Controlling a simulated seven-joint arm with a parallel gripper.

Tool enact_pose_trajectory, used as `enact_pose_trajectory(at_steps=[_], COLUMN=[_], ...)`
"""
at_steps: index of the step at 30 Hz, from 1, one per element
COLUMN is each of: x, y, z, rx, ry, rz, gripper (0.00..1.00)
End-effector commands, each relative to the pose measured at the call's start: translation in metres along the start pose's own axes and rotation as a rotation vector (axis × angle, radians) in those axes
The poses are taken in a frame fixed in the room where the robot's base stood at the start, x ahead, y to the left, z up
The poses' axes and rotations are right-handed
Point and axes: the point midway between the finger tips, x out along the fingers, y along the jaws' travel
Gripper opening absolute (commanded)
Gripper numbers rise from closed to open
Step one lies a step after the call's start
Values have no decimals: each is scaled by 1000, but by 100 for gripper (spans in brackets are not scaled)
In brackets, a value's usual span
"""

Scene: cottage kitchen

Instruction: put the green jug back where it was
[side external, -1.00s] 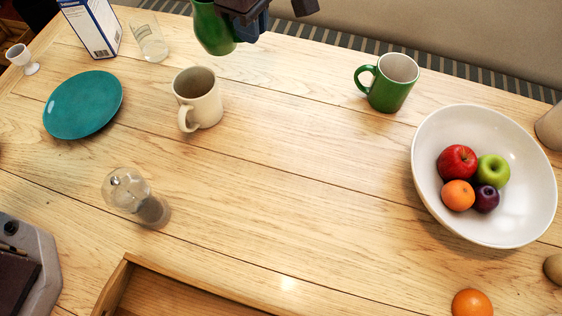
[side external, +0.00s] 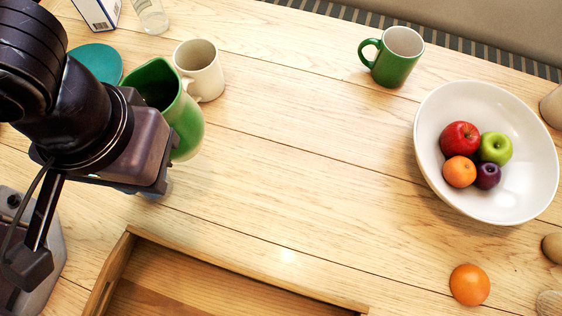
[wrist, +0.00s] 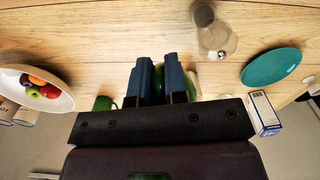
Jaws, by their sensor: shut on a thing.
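The green jug (side external: 187,118) is in the left part of the side view, its open mouth tipped toward the camera. My gripper (side external: 158,150) is shut on it, and my wrist hides its near side and the fingertips' contact. The jug appears held above the table; its base is hidden. In the wrist view the two fingers (wrist: 160,82) point toward the tabletop, and the jug is mostly hidden there. The cream mug (side external: 199,70) stands just behind the jug in the side view; I cannot tell whether they touch.
A teal plate (side external: 95,60) lies behind my arm. A glass shaker (wrist: 212,32) shows in the wrist view. A green mug (side external: 393,57), a white fruit bowl (side external: 430,180) and an orange (side external: 469,285) are at right. A wooden tray (side external: 250,270) is in front. The table's middle is clear.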

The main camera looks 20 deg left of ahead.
Motion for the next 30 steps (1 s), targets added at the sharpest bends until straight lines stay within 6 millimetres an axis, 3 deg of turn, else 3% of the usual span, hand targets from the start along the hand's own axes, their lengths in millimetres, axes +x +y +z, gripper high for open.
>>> enact_pose_trajectory(at_steps=[6,12,23,30], x=[17,20,55,95], y=[-21,-11,61,96], z=[10,7,-19,-32], rx=[121,178,181,180], ry=[0,-1,-3,-2], rz=[-1,1,-1,-2], gripper=[0,0,0,0])
